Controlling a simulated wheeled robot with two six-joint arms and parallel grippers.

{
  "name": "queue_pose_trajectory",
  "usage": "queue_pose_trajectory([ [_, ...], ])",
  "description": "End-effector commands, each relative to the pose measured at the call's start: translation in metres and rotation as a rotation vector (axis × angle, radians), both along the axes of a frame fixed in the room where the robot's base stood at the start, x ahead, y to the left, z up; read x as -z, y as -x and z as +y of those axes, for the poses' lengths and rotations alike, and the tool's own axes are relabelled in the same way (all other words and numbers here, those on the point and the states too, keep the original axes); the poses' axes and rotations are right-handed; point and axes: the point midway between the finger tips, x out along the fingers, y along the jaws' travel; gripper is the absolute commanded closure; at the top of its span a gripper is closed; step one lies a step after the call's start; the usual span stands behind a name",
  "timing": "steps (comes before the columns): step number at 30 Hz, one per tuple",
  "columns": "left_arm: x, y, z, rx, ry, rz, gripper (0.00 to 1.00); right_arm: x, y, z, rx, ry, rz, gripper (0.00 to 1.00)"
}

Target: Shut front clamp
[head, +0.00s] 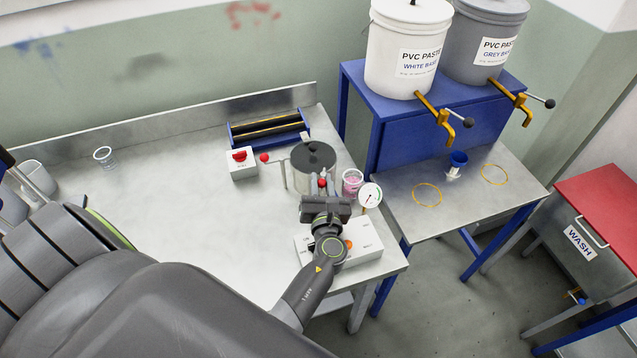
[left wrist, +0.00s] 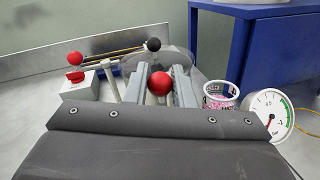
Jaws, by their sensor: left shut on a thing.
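The front clamp has a red ball knob (head: 322,183) at the near side of the dark-lidded steel pot (head: 312,158). In the left wrist view the red knob (left wrist: 159,83) sits between the two grey fingers of my left gripper (left wrist: 160,90). My left gripper (head: 323,190) is shut on this knob. The clamp's arm and latch below the knob are mostly hidden by the gripper. A second clamp with a red ball knob (head: 264,158) stands out at the pot's left side. My right gripper is not in view.
A white box with a red switch (head: 239,160) stands left of the pot. A pink-filled cup (head: 352,180) and a round gauge (head: 370,195) are close on the right. A white control box (head: 362,242) lies under my arm. The table's left middle is clear.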

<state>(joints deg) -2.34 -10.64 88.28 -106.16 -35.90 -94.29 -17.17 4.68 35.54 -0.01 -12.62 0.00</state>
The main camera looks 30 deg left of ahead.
Motion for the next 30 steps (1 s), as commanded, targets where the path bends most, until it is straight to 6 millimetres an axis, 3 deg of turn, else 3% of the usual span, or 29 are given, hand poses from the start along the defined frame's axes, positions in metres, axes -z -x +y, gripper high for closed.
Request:
queue_pose_trajectory([
  [19,-0.0026,-0.0022,-0.0029,-0.05,-0.001,-0.004,1.0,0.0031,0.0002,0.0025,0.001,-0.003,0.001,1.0],
  [20,-0.0026,-0.0022,-0.0029,-0.05,-0.001,-0.004,0.76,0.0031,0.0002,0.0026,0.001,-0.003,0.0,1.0],
  [24,-0.0021,-0.0019,-0.0028,-0.05,0.0,-0.003,0.59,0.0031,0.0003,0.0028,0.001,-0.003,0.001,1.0],
  [30,-0.0012,-0.0014,-0.0026,-0.051,0.0,-0.001,0.59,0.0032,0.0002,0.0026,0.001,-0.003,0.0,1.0],
])
